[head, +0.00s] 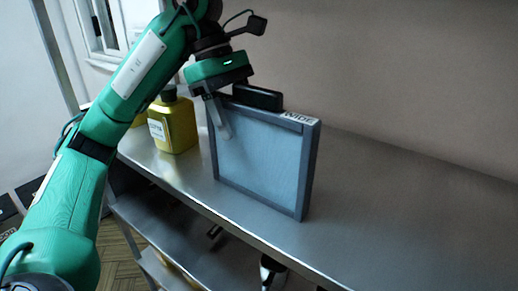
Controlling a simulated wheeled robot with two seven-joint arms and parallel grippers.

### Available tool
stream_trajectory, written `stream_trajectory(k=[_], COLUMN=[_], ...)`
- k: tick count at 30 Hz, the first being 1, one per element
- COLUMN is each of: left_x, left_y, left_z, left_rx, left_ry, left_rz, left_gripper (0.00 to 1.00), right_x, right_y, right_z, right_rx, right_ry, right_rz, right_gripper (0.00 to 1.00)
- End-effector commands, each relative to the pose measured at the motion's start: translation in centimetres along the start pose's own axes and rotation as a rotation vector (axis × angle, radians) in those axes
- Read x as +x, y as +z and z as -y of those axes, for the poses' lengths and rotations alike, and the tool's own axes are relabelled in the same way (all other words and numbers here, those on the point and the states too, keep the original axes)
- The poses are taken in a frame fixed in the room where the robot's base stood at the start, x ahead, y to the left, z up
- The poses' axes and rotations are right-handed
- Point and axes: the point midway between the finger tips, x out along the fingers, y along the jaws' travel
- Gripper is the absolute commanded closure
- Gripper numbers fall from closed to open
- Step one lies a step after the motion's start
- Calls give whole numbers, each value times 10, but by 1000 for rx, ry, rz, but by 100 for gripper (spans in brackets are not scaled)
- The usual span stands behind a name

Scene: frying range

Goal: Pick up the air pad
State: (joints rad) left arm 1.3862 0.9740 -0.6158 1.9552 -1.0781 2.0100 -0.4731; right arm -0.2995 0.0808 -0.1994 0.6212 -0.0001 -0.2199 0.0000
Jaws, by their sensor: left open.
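The air pad (258,160) is a flat, square, grey-framed panel with a pale blue face. It stands upright on the metal counter, with a black handle-like part (258,97) on its top edge and lettering at its top right corner. My left gripper (222,118) hangs at the upper left corner of the pad, pointing down, with a finger in front of the pale face. It is open, and nothing shows held in it. I cannot tell whether it touches the pad. My right gripper is not in view.
A yellow bottle (173,124) with a dark cap stands left of the pad, close to my left arm. The steel counter (400,215) is clear to the right, with a wall behind it. A lower shelf (160,225) holds dark items under the counter's front edge.

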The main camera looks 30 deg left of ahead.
Motion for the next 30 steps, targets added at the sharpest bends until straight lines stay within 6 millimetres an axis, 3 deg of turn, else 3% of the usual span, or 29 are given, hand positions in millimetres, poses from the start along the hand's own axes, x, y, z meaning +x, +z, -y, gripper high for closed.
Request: stream_trajectory(k=[11,19,30], left_x=[4,4,3], left_y=[0,0,0], left_z=[0,0,0], left_rx=[0,0,0], left_ry=[1,1,1], left_rz=[0,0,1], left_gripper=[47,98,100], right_x=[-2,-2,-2], right_y=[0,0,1], right_z=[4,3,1], right_rx=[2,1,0], right_ry=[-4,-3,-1], right_rz=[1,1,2], right_gripper=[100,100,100])
